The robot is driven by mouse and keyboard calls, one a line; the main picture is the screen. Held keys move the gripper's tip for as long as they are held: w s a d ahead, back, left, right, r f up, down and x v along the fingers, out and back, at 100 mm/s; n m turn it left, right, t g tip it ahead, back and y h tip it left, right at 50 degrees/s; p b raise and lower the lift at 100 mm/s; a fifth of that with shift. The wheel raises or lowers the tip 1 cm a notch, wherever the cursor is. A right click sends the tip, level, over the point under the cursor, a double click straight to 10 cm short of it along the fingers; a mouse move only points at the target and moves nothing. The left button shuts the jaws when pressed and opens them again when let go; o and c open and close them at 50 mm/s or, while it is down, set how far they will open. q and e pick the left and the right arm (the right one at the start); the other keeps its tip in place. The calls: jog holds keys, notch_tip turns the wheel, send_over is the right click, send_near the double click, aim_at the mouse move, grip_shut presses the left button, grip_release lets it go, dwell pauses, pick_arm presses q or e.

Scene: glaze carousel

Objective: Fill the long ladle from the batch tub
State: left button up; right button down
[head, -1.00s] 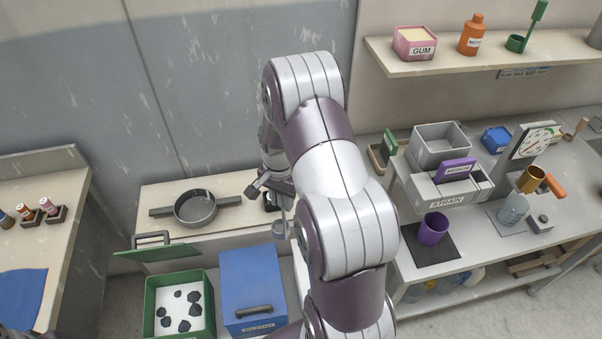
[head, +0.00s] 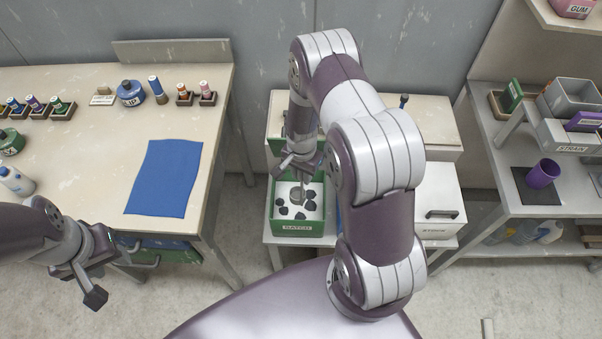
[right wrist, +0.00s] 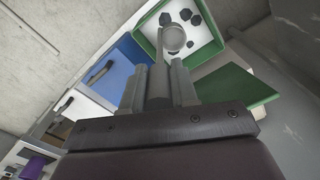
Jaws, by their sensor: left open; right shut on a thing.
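The green batch tub (head: 297,228) has a pale inside with several dark lumps in it. It also shows in the right wrist view (right wrist: 143,42). My right gripper (head: 300,161) is above the tub and shut on the long ladle (right wrist: 174,38). The ladle points down, its round grey bowl over the tub (head: 297,194). I cannot tell whether the bowl touches the contents or holds anything. The tub's green lid (right wrist: 237,84) stands open beside it. My left gripper (head: 92,272) is open and empty, at the lower left, away from the tub.
A blue bin (right wrist: 127,66) stands beside the tub, mostly hidden by my right arm in the head view. A white bin (head: 438,203) is to its right. A worktable with a blue cloth (head: 165,178) and bottles is at left. A bench with a purple cup (head: 542,173) is at right.

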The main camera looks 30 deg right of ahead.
aim_at(302, 205)
pick_arm(q)
notch_tip(302, 205, down, 16)
jog(key=b, duration=1.5)
pick_arm(e)
notch_tip(302, 205, down, 20)
notch_tip(302, 205, up, 20)
jog(key=p, duration=1.6)
jog(key=shift+r, duration=0.1)
pick_arm(q)
notch_tip(302, 205, up, 16)
jog(key=shift+r, duration=0.15)
